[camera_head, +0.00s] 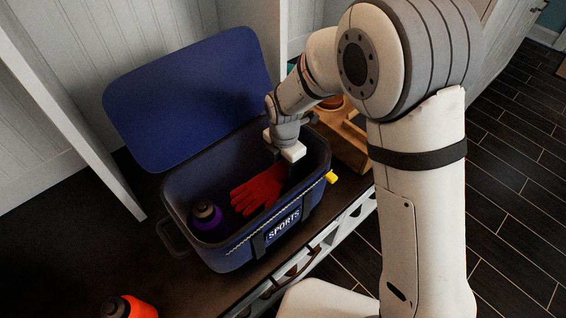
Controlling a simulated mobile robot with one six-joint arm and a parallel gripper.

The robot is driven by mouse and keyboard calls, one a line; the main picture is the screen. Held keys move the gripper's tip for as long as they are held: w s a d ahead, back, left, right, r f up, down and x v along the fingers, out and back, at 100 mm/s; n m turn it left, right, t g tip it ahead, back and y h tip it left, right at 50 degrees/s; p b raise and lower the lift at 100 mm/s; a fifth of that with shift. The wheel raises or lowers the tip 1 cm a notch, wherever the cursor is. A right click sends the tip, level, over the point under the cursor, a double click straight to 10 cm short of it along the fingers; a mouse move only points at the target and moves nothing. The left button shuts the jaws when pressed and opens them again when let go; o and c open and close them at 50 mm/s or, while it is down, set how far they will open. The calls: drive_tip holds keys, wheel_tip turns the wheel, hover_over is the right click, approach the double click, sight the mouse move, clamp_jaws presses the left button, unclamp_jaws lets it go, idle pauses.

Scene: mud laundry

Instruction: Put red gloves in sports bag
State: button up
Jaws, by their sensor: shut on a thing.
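The blue sports bag (223,258) stands on a dark bench with its lid (190,95) open and tilted back. "SPORTS" is written on its front. The red gloves (258,191) are inside the bag's opening, at the middle right, with the fingers pointing left. My gripper (284,162) reaches down into the bag at its right side and is shut on the cuff end of the red gloves. Its fingertips are mostly hidden. I cannot tell whether the gloves touch the bag's floor.
A purple bottle (206,217) with a dark cap stands inside the bag at the left. An orange bottle (129,308) is on the bench at the bottom left. A wooden item (346,137) is right of the bag. A white upright panel (75,110) is at the left.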

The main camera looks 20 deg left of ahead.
drive_tip(key=o, duration=1)
drive_tip(key=shift+c, duration=0.2)
wheel_tip(320, 180, up, 13)
drive_tip(key=p, duration=0.4)
drive_tip(key=shift+r, duration=0.15)
